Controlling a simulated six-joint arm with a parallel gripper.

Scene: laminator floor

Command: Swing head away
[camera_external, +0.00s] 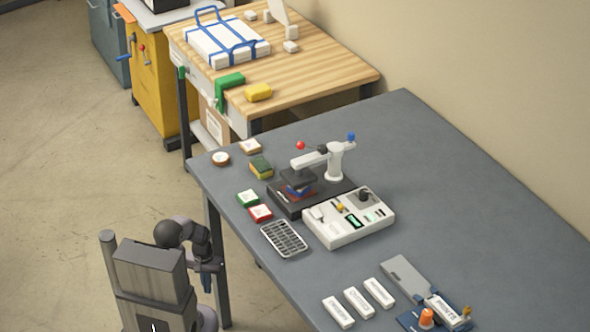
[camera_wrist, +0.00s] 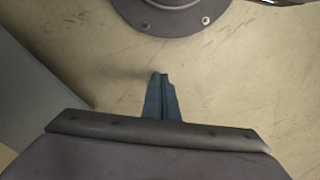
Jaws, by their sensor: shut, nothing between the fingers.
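The press on the grey table has a white swing head (camera_external: 312,159) on a white post (camera_external: 336,165). A red knob (camera_external: 300,145) and a blue knob (camera_external: 351,137) show on its upper part. The head's dark plate sits over a small stack of coloured pieces (camera_external: 297,189) on a dark base (camera_external: 283,204); I cannot tell if they touch. My gripper (camera_external: 207,282) hangs beside the table's left edge, well away from the head. In the wrist view my gripper's blue fingers (camera_wrist: 161,80) are together and empty, over the bare floor.
A white control box (camera_external: 350,218) stands right of the press base. White labelled blocks (camera_external: 357,302) lie nearer. The grey table (camera_external: 460,200) is clear to the right.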

